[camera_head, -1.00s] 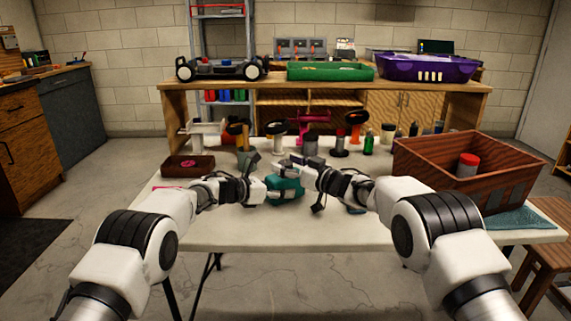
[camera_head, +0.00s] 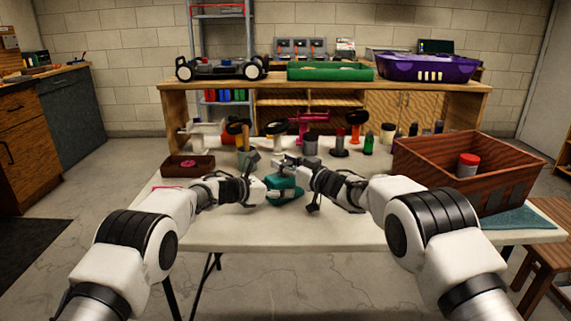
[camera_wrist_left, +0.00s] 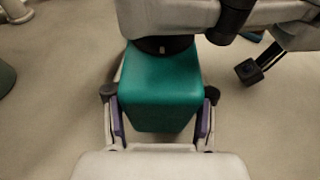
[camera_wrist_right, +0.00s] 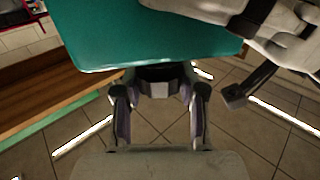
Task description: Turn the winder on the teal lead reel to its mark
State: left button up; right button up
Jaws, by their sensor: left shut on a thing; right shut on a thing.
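The teal lead reel (camera_head: 284,189) is a boxy teal body over the middle of the white table. In the left wrist view the teal body (camera_wrist_left: 160,90) sits between the fingers of my left gripper (camera_wrist_left: 161,125), which is shut on it from both sides. In the right wrist view the teal body (camera_wrist_right: 140,35) fills the top. My right gripper (camera_wrist_right: 158,105) is shut on a dark and grey part at the reel's edge, likely the winder. The mark cannot be made out.
A brown wooden crate (camera_head: 440,185) with a red-capped jar (camera_head: 467,165) stands at the right on the white table (camera_head: 330,235). A small brown tray (camera_head: 188,172) is at the left. Several tools and bottles stand along the back. The table's front is clear.

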aim_at(286, 163)
jog(key=shift+r+m+t+h, duration=0.1)
jog(key=shift+m+t+h, duration=1.1)
jog(key=shift+h, duration=0.65)
jog(key=shift+m+t+h, duration=0.9)
jog(key=shift+m+h, duration=0.6)
jog(key=shift+h, duration=0.35)
jog(key=o, duration=1.2)
notch_tip(286, 163, up, 10)
jog(key=shift+d, duration=0.1)
